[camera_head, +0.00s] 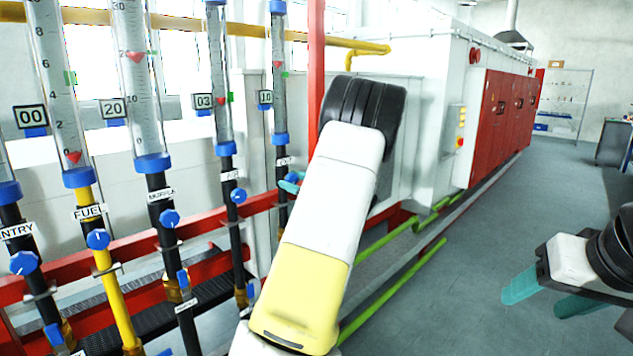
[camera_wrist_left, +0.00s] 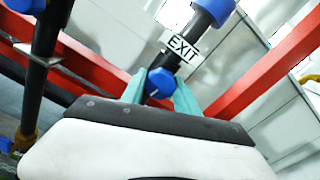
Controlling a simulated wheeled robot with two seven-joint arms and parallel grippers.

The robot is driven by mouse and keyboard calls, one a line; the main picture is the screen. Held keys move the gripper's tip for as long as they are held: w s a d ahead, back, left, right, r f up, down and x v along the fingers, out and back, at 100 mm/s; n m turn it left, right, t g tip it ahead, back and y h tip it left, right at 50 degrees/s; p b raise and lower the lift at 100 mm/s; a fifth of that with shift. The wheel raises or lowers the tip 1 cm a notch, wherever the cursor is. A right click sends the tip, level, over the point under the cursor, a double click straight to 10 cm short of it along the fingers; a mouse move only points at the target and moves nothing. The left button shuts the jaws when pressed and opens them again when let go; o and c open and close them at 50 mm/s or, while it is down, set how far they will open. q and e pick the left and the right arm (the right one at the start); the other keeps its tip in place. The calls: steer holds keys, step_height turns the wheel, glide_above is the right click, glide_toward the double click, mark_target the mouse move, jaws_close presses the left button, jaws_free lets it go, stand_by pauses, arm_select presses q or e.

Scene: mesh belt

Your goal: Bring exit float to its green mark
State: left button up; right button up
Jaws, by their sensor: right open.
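The exit flowmeter tube (camera_head: 279,70) is the rightmost tube in the head view. Its red float (camera_head: 279,65) sits slightly above the green mark (camera_head: 284,75). The display beside it (camera_head: 265,97) reads 10. The EXIT label (camera_wrist_left: 184,49) and the blue exit knob (camera_wrist_left: 160,83) below it show in the left wrist view. My left gripper (camera_head: 291,183) has its teal fingers on both sides of this knob, apparently closed on it; the fingertips also show in the wrist view (camera_wrist_left: 161,85). My right gripper (camera_head: 546,296) is open and empty over the floor.
Further flowmeters with blue knobs stand to the left, including the fuel one (camera_head: 97,238) and the neighbouring black pipe (camera_head: 238,196). A red rail (camera_head: 200,218) runs behind the pipes. A red post (camera_head: 316,60) stands close right of the exit tube. The floor (camera_head: 470,240) at right is open.

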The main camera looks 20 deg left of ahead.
arm_select(q)
jaws_close()
steer(key=shift+m, duration=0.4)
steer(key=m, duration=0.6)
stand_by(0.4)
steer(key=o, duration=1.2)
jaws_free()
steer(key=shift+c, duration=0.2)
